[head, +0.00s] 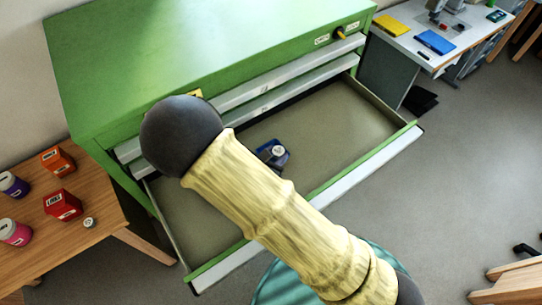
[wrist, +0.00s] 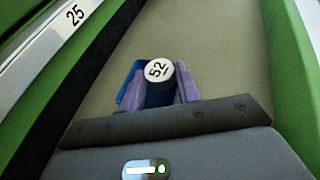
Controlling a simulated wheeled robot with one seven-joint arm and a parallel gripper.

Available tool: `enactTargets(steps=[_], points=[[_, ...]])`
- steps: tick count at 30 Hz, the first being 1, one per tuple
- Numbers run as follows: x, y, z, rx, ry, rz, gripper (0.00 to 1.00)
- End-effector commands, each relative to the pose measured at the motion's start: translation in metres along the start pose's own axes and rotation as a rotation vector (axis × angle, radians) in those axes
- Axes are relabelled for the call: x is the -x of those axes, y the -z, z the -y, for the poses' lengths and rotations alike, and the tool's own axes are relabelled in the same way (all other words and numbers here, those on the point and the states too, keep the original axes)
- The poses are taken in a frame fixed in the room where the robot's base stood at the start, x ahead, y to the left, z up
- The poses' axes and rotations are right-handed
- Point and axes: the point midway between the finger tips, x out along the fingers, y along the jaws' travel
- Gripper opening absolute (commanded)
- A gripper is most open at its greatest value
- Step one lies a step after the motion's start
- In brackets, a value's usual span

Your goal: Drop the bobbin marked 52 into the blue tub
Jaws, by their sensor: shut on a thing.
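The bobbin marked 52 (wrist: 158,72) is dark blue with a white top and stands between the purple fingers of my gripper (wrist: 160,88), which is shut on it. A bright blue edge (wrist: 129,79), apparently the blue tub, shows behind the left finger in the wrist view. In the head view, a blue shape with a pale round top (head: 279,152) lies over the open drawer, partly behind my arm. I cannot tell whether the bobbin is inside the tub or above it.
The green cabinet's open drawer (head: 345,115) has a bare floor around the blue shape. At left, a wooden table (head: 100,235) holds red and orange boxes, purple and pink jars and a small white-topped piece (head: 89,222). A white desk (head: 455,45) stands at back right.

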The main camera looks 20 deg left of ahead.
Motion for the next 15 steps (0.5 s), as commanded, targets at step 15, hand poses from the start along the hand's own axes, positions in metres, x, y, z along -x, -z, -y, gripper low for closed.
enactTargets(steps=[15], points=[[0.0024, 0.0, 0.0003, -0.001, 0.001, 0.0, 0.58]])
